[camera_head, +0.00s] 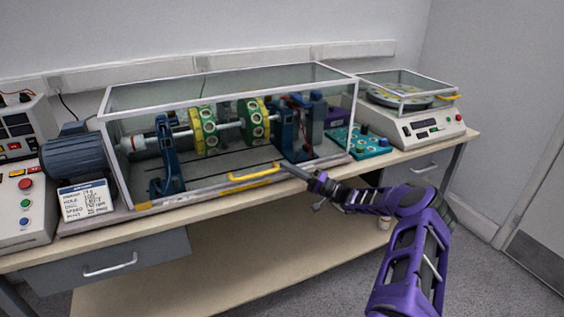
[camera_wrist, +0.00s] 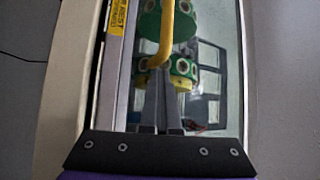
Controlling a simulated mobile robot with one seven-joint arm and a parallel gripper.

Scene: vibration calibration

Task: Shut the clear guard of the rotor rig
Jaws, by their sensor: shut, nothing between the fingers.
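The clear guard (camera_head: 228,80) is a see-through box with a pale frame over the rotor rig. Its lower front edge appears to lie along the rig's base; I cannot tell if a small gap remains. A yellow handle (camera_head: 254,173) sits low on its front; the wrist view shows the handle (camera_wrist: 166,38) too. Inside, green discs (camera_head: 204,130) sit on a shaft between blue supports. My gripper (camera_head: 284,166) is shut and empty, its fingertips by the handle's right end. In the wrist view the fingertips (camera_wrist: 160,72) overlap the handle's end; I cannot tell whether they touch.
A blue motor (camera_head: 75,155) and a label card (camera_head: 86,200) stand left of the guard, beside a control box (camera_head: 22,208). A balance machine (camera_head: 415,125) with its own small clear cover is on the right. The space in front of the bench is free.

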